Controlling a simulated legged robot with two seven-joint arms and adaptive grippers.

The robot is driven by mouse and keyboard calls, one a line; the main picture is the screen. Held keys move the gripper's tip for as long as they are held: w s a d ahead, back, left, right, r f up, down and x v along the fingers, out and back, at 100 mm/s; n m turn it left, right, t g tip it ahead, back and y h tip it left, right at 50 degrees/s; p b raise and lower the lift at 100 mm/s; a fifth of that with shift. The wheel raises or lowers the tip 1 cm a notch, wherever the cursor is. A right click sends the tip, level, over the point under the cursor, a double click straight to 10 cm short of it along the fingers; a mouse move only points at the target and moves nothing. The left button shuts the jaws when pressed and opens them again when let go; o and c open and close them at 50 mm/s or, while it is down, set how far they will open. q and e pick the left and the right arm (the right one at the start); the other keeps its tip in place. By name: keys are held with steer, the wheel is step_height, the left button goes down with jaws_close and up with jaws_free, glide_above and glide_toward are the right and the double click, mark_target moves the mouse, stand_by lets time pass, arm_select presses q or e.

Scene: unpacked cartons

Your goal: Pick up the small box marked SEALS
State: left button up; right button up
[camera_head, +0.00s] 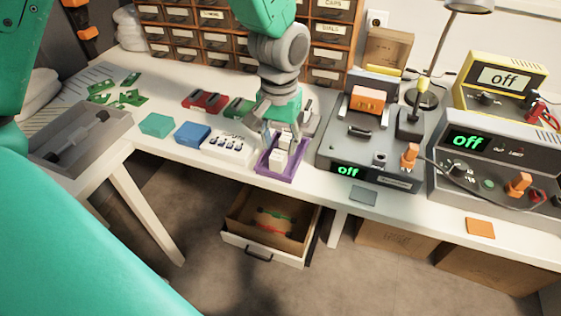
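I cannot make out a box marked SEALS. A small cardboard box (388,47) stands at the back right, with no lettering I can read. My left gripper (281,148) points down over a purple tray (268,169) near the bench's front edge. Its fingers are on either side of small white pieces (276,158) in the tray. I cannot tell whether they grip one. My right gripper is not in view.
A drawer cabinet (215,40) with small labels stands behind. Grey and yellow instruments (499,80) fill the right side. A grey tray (115,132), teal box (156,125) and blue box (192,134) lie left. An open drawer (262,252) juts out below.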

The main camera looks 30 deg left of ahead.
mark_target(279, 153)
arm_select(q)
steer(key=shift+f, duration=0.35)
step_height(279, 153, down, 4)
steer(key=shift+s+a+r+b, duration=0.1)
steer(key=shift+s+a+b, duration=0.05)
steer(key=shift+b, duration=0.7)
steer(key=shift+a+f, duration=0.1)
steer(key=shift+f, duration=0.35)
steer(key=shift+d+r, duration=0.15)
steer(key=shift+d, duration=0.1)
jaws_close()
